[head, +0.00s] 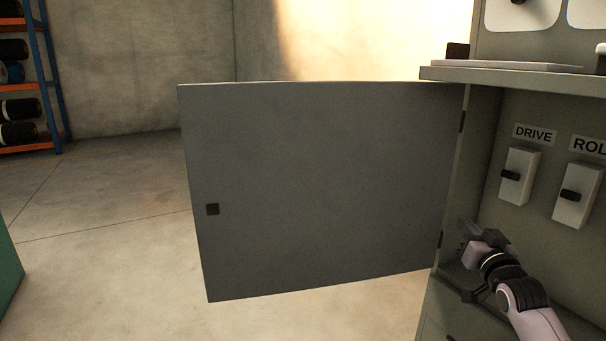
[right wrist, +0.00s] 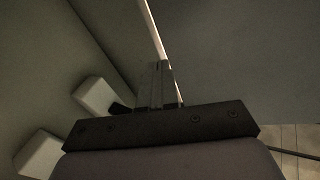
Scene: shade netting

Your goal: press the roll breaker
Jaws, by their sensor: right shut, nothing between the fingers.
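The roll breaker (head: 577,196) is a pale box with a dark lever, under a label cut off at "ROL" at the right edge of the head view. The drive breaker (head: 518,176), a similar box labelled DRIVE, is to its left. My right gripper (head: 466,230) is shut and empty, low and left of both breakers, near the door's hinge side. In the right wrist view the closed fingers (right wrist: 162,84) point toward a bright gap, and two pale boxes show at left. My left gripper is not in view.
A ledge (head: 520,72) juts out above the breakers. A shelf rack (head: 45,70) with rolls stands far left.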

